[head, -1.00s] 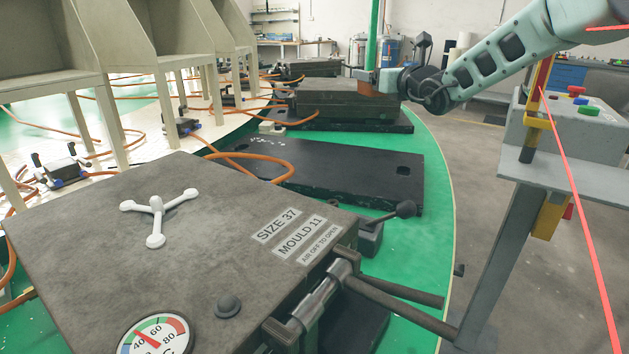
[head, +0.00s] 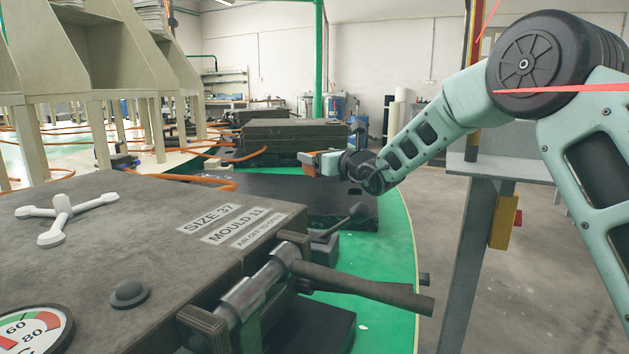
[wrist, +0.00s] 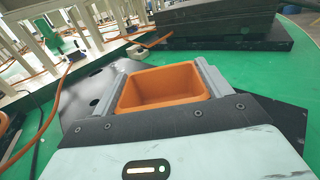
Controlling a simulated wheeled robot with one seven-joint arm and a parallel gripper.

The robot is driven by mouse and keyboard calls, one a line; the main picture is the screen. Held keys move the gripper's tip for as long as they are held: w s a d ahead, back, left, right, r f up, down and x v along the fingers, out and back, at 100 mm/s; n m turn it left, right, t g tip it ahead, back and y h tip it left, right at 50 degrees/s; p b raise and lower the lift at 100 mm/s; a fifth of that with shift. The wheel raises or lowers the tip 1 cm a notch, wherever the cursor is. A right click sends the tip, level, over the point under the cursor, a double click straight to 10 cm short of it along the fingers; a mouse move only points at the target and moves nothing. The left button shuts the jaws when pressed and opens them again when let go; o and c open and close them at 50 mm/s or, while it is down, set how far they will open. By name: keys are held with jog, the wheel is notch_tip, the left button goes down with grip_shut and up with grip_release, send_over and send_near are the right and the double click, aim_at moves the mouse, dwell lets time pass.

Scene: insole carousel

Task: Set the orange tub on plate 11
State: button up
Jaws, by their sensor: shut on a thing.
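The orange tub (wrist: 160,84) is open-topped and looks empty inside in the wrist view. My gripper (wrist: 163,78) is shut on it, with one grey finger along each side. In the head view my gripper (head: 320,161) and the tub are small, beyond the near mould and above a bare black plate. A gap below the tub is hard to judge. The bare black plate (head: 345,208) is partly hidden by the near mould; it also shows in the wrist view (wrist: 88,97) with dark holes. No number is readable on it.
The near mould (head: 120,225) is labelled "SIZE 37, MOULD 11" and has handles sticking out right. A dark mould (head: 290,134) stands beyond the bare plate. Orange hoses (head: 205,181) lie to the left. A grey stand (head: 470,245) is at right, near my arm.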

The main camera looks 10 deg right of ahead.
jog(key=shift+f+b, duration=0.65)
jog(key=shift+f, duration=1.75)
jog(key=shift+f, duration=0.1)
jog(key=o, duration=1)
jog(key=b+v, duration=0.4)
jog(key=v, duration=0.6)
jog(key=shift+s+d+b, duration=0.1)
jog(key=shift+s+b, duration=0.2)
jog(key=shift+s+d, duration=0.3)
jog(key=shift+s, duration=0.35)
